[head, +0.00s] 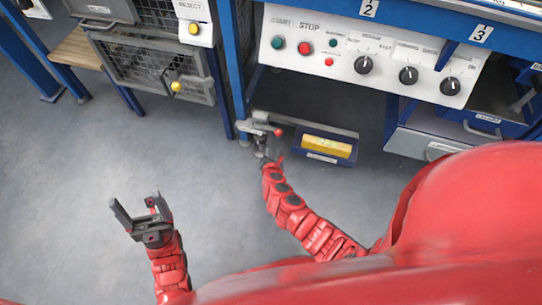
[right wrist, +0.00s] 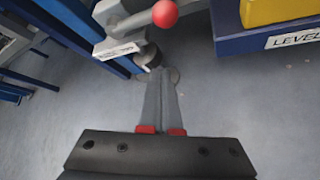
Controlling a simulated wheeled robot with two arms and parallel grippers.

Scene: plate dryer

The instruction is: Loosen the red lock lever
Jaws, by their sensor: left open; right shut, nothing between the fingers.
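The lock lever shows as a small red ball knob (head: 278,132) on a grey metal mount at the foot of the blue upright. In the right wrist view the red knob (right wrist: 165,13) is at the top middle, on a grey arm. My right gripper (head: 265,152) is at this mount, just below the knob. In the right wrist view its fingers (right wrist: 158,75) are together, with nothing seen between them. The fingertips are close under a dark round part; I cannot tell whether they touch it. My left gripper (head: 138,208) is open and empty over bare floor at the left.
A blue tray (head: 312,158) with a yellow block (head: 327,145) is right of the lever. A control panel (head: 370,55) with buttons and knobs is above. A wire-mesh cabinet (head: 160,65) stands at the upper left. The floor (head: 90,150) at the left is clear.

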